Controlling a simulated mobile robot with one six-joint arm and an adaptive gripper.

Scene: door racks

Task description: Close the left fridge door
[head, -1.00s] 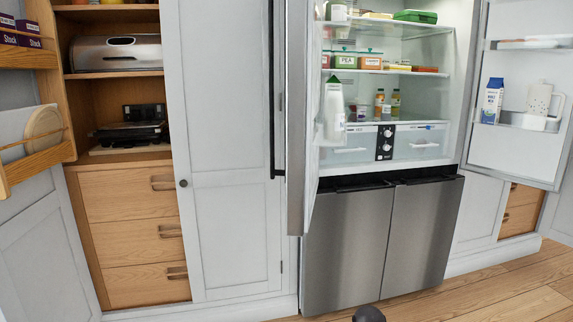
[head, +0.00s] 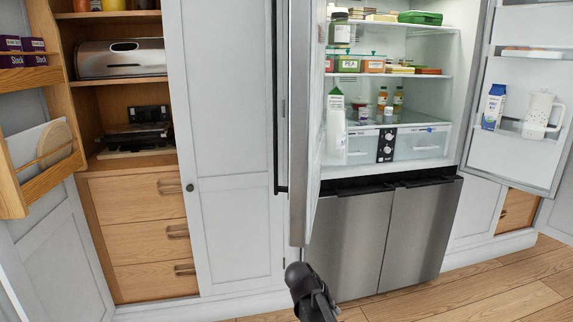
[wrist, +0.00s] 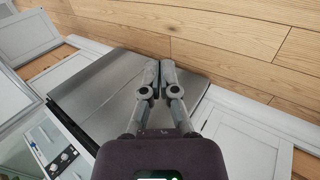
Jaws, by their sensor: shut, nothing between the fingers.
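The left fridge door (head: 300,140) stands open in the head view. It is swung out and seen nearly edge-on, with a dark vertical handle (head: 279,110) on its left side. My gripper (wrist: 165,64) shows in the wrist view with its grey fingers together and nothing between them, over the lower steel doors and the floor. In the head view, a dark part of my arm (head: 305,290) rises from the bottom edge, just below the left door's lower end. Whether the gripper touches the door cannot be told.
The right fridge door (head: 515,150) is also open, with a carton and a jug on its shelf. The lower steel doors (head: 345,235) are shut. An open wooden cupboard (head: 120,110) stands at left. Wooden floor (head: 490,290) is free at front right.

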